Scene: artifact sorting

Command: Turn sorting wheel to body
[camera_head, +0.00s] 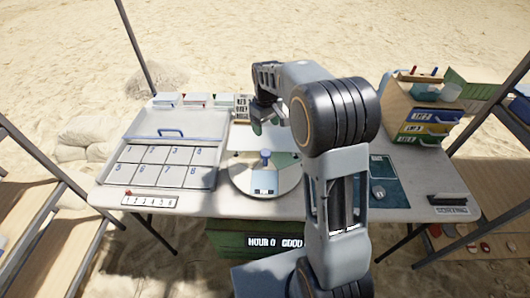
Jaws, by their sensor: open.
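The sorting wheel (240,184) is a round pale disc near the middle of the table. A blue knob (266,156) stands up at its centre. A dark blue label with white marks lies on the wheel's front part, too small to read. A green section shows at its right back, partly hidden by my arm. My gripper (262,122) is above and behind the wheel, apart from the knob. It is open, with nothing seen in it.
A numbered grey tray (158,176) with a blue handle lies at left. A wooden drawer unit (405,105) stands at back right. A dark teal mat (385,182) lies right of my arm.

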